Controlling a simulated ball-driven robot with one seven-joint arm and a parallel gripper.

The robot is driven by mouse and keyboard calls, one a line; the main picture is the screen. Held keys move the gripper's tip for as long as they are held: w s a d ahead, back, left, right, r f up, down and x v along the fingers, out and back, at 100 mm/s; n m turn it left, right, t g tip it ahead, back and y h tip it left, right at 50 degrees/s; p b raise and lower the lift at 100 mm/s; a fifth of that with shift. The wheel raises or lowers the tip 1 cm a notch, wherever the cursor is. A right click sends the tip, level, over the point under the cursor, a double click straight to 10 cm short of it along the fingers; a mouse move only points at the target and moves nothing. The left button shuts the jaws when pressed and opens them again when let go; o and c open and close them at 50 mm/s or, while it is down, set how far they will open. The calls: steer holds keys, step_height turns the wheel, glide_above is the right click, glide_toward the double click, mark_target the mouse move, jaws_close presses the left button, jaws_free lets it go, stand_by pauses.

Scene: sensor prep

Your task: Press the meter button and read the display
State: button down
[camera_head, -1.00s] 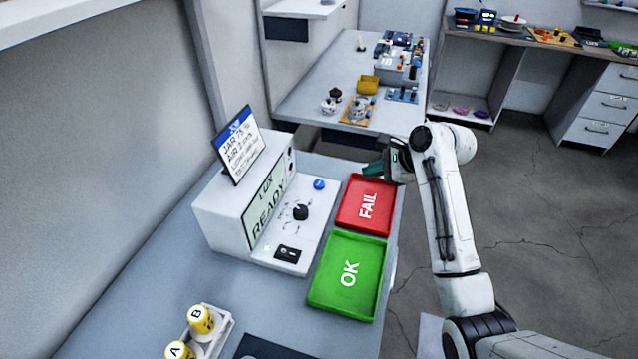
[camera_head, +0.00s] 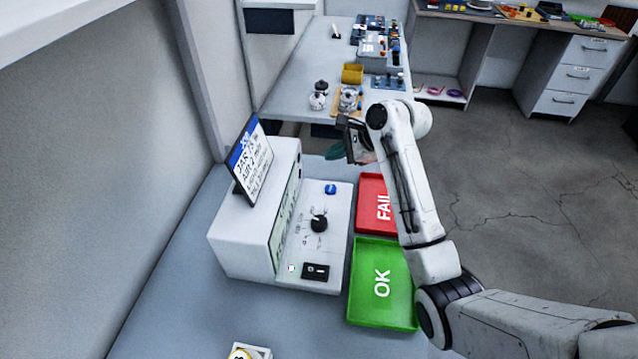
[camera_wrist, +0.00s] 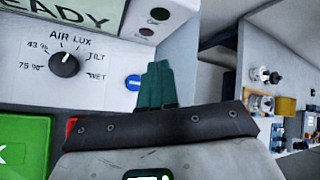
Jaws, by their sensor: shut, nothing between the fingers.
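The white meter (camera_head: 238,248) stands on the bench. Its display (camera_head: 284,222) is seen at a steep angle; in the wrist view the display (camera_wrist: 68,14) is cut off and shows "EADY". The round blue button (camera_head: 330,188) is on the sloping panel; in the wrist view the button (camera_wrist: 133,82) is just left of my fingertips. A black dial (camera_head: 319,223) sits nearer the front, with the labels AIR, LUX, TILT and WET around it. My gripper (camera_head: 336,151) has green fingers, shut and empty, above and beyond the button. In the wrist view the fingers (camera_wrist: 157,80) appear apart from the button.
A red FAIL tray (camera_head: 368,188), partly behind my arm, and a green OK tray (camera_head: 365,314) lie right of the meter. A text card (camera_head: 262,185) stands on the meter. A black switch (camera_head: 315,271) is on the panel's front. Another table (camera_head: 290,88) stands behind.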

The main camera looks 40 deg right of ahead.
steer(key=shift+f, duration=0.1)
stand_by(0.3)
steer(key=b, duration=0.9)
glide_above(334, 190)
step_height(334, 190, down, 7)
steer(key=shift+w+r, duration=0.1)
steer(key=shift+r, duration=0.1)
steer(key=shift+f, duration=1)
steer(key=shift+f, duration=0.1)
stand_by(0.7)
steer(key=shift+f+p, duration=0.3)
steer(key=shift+p, duration=0.05)
steer(key=shift+f, duration=0.45)
stand_by(0.8)
steer(key=shift+r+p, duration=0.9)
steer(key=shift+p, duration=0.6)
steer(key=shift+r, duration=0.1)
